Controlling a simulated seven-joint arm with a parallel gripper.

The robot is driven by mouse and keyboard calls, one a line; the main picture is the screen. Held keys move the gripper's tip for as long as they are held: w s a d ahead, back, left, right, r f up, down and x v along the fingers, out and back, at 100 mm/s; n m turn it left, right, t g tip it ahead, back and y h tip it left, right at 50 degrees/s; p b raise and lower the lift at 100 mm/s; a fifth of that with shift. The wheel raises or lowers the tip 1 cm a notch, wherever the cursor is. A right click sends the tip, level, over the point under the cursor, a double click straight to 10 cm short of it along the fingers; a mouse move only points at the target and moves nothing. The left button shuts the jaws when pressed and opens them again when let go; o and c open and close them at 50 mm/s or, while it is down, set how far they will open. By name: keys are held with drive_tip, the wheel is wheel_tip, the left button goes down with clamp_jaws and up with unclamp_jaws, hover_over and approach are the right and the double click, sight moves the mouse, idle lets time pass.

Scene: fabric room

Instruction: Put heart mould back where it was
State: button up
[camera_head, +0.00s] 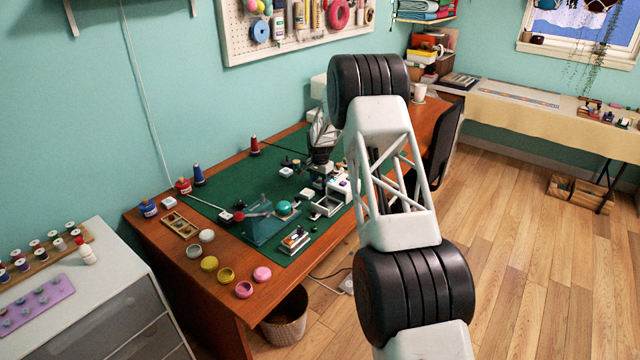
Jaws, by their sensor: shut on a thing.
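My arm reaches up in front of the table and folds down behind its upper joint to the green cutting mat. My gripper (321,181) is small and far off, low over the back right part of the mat, among small white and dark pieces. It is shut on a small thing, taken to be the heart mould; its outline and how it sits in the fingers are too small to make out. I cannot pick out a heart shape elsewhere on the mat.
The green mat (228,188) lies on a wooden table (178,267). A teal block (262,222), a silver frame (328,205) and a small boxed item (295,240) crowd its front. Yellow (225,275) and pink (262,274) pots line the table's front edge. The mat's back left is clearer.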

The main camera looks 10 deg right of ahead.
sight(320, 182)
drive_tip(key=shift+f, duration=0.4)
drive_tip(key=shift+f, duration=0.1)
drive_tip(key=o, duration=0.7)
wheel_tip(320, 182, up, 12)
idle(0.5)
idle(0.6)
